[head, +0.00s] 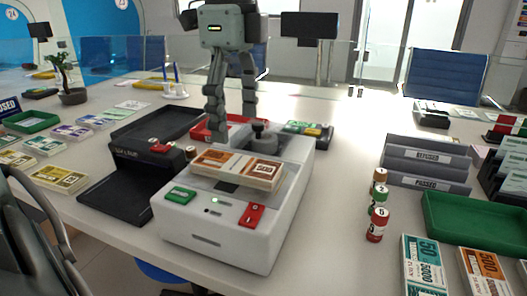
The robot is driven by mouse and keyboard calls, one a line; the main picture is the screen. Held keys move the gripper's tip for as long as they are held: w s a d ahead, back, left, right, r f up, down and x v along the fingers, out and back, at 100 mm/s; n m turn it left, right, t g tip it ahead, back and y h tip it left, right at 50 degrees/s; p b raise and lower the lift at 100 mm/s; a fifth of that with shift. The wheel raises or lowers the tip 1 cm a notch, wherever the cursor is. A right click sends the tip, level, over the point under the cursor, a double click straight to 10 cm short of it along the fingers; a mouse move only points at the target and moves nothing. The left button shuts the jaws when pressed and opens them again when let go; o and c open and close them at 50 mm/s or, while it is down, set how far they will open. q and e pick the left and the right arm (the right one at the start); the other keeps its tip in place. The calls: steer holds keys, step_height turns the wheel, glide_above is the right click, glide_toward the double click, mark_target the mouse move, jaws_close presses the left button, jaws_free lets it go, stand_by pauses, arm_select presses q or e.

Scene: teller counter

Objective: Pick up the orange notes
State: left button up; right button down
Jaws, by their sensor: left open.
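A bundle of orange notes (238,168) lies flat on top of the white counting machine (232,238), in the middle of the head view. Another orange note stack (484,272) lies on the counter at the lower right, beside a teal stack (424,262). My left gripper (232,124) points down, with its two fingers spread apart and nothing visible between them. It shows above and behind the bundle in the picture, apart from it. My right gripper is not in view.
A black device (125,198) stands left of the machine. Three rolls, including a red one (376,226), stand to its right, near grey holders (425,165) and a green tray (474,222). Other note stacks (58,178) lie at left. The counter between machine and rolls is clear.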

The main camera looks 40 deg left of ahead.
mark_target(236, 163)
arm_select(q)
steer(key=shift+w+f, duration=0.1)
steer(key=shift+f, duration=0.25)
steer(key=f, duration=0.2)
steer(key=shift+s+a+f, duration=0.1)
steer(key=shift+s+f, duration=0.15)
steer(key=shift+f, duration=0.1)
steer(key=f, duration=0.3)
steer(key=shift+w+a+f, duration=0.2)
steer(key=shift+a+f, duration=0.05)
steer(key=shift+f, duration=0.4)
steer(key=c, duration=1.4)
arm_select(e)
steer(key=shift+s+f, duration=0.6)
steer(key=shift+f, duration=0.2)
arm_select(q)
steer(key=shift+r, duration=0.2)
